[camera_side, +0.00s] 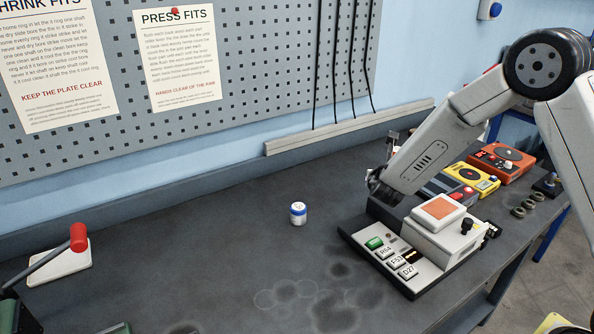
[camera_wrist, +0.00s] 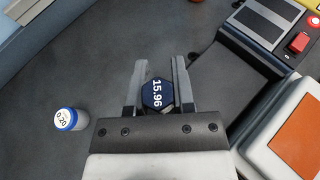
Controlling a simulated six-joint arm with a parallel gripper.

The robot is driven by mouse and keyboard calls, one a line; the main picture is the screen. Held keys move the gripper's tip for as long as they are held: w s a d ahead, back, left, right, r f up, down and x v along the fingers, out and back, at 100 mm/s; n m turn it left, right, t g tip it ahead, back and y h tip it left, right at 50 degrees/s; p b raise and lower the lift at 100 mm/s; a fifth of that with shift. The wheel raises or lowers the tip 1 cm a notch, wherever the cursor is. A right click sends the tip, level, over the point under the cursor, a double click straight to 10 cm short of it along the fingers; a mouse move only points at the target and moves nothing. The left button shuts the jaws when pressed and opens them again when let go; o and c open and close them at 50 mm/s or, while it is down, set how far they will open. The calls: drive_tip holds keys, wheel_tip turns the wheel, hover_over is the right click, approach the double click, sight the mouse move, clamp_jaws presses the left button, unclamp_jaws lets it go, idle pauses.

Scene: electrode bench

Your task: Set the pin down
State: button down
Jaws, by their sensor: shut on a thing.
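The pin (camera_wrist: 157,95) has a dark hexagonal top marked 15.96 and shows in the wrist view between my jaws. My gripper (camera_wrist: 159,86) is shut on it, one grey finger on each side. The pin's lower part is hidden beneath its top, so I cannot tell whether it touches the bench. In the side view my gripper (camera_side: 379,186) is small and dark, behind the white and grey machine, and I cannot make out the pin there.
A small white jar with a blue band (camera_side: 298,213), marked 0.20 in the wrist view (camera_wrist: 66,119), stands on the bench. The machine with an orange pad (camera_side: 438,207) stands close to my gripper. Yellow (camera_side: 470,179) and orange (camera_side: 503,160) devices stand behind. The bench's left middle is mostly clear.

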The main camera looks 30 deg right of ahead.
drive_tip(key=a+n+t+y, duration=0.3)
drive_tip(key=a+n+y, duration=0.55)
drive_tip(key=a, duration=2.15)
hover_over(236, 243)
drive_tip(key=shift+y, duration=0.25)
drive_tip(key=f, duration=0.9)
drive_tip(key=shift+s+d+f, duration=0.1)
drive_tip(key=shift+s, duration=0.1)
drive_tip(key=shift+f, duration=0.1)
drive_tip(key=shift+w+f, duration=0.15)
drive_tip(key=shift+f, duration=1.5)
drive_tip(key=shift+f, duration=0.15)
